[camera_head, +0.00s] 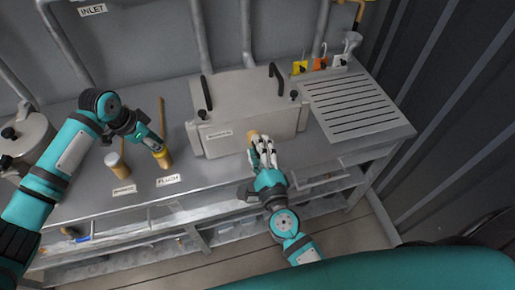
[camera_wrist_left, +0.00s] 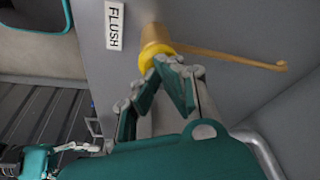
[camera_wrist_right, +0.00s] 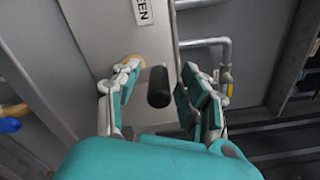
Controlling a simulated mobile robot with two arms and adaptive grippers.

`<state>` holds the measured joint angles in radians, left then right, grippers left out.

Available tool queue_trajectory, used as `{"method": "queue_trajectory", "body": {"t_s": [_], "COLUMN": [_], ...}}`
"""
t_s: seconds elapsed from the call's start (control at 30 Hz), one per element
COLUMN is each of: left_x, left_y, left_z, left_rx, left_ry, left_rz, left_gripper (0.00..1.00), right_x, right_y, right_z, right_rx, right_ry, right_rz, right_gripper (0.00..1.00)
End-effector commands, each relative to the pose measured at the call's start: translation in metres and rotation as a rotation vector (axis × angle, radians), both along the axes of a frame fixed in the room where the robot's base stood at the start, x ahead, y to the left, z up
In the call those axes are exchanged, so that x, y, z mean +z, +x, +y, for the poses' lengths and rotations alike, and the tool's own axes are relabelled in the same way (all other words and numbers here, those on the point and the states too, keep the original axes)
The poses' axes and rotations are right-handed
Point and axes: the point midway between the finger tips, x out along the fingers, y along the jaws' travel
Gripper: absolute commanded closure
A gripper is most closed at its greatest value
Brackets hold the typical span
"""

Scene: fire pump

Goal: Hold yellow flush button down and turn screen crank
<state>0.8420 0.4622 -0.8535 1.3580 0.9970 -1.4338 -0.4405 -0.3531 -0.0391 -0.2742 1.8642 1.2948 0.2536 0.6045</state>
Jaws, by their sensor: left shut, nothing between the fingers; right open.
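The yellow flush button (camera_head: 163,159) stands on the bench top behind the FLUSH label. My left gripper (camera_head: 156,146) is shut and empty, its fingertips at the button's top. In the left wrist view the fingertips (camera_wrist_left: 172,64) overlap the yellow rim of the button (camera_wrist_left: 151,53); how far it is pressed I cannot tell. The screen crank shows a tan hub (camera_head: 253,134) on the front of the grey screen box (camera_head: 218,145). In the right wrist view its black handle (camera_wrist_right: 158,88) lies between the fingers of my open right gripper (camera_wrist_right: 160,84), apart from the right finger.
A slotted drain grate (camera_head: 348,105) and coloured tags (camera_head: 319,63) are at the right. A round lidded vessel (camera_head: 25,137) is at the far left.

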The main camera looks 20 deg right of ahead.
Motion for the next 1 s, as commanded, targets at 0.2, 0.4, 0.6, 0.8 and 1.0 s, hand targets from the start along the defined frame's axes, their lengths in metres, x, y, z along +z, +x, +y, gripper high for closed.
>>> {"method": "queue_trajectory", "body": {"t_s": [0.2, 0.4, 0.6, 0.8, 1.0], "left_x": [-0.002, -0.001, -0.002, -0.002, -0.002], "left_y": [-0.001, -0.001, -0.001, -0.001, -0.001], "left_z": [0.000, 0.000, 0.000, 0.000, 0.000], "left_rx": [-0.001, -0.001, -0.001, -0.001, -0.001], "left_ry": [0.001, 0.001, 0.002, 0.002, 0.002], "left_rz": [0.003, 0.003, 0.003, 0.003, 0.003], "left_gripper": [1.00, 1.00, 1.00, 1.00, 1.00], "right_x": [-0.001, -0.002, -0.001, 0.000, 0.000], "right_y": [-0.025, -0.070, -0.104, -0.119, -0.120], "right_z": [0.000, 0.000, 0.000, 0.000, 0.000], "right_rx": [0.002, 0.004, 0.003, 0.000, 0.000], "right_ry": [-0.003, -0.003, -0.002, 0.000, 0.000], "right_rz": [0.002, 0.005, 0.003, 0.001, 0.000], "right_gripper": [0.57, 0.57, 0.57, 0.57, 0.57]}}
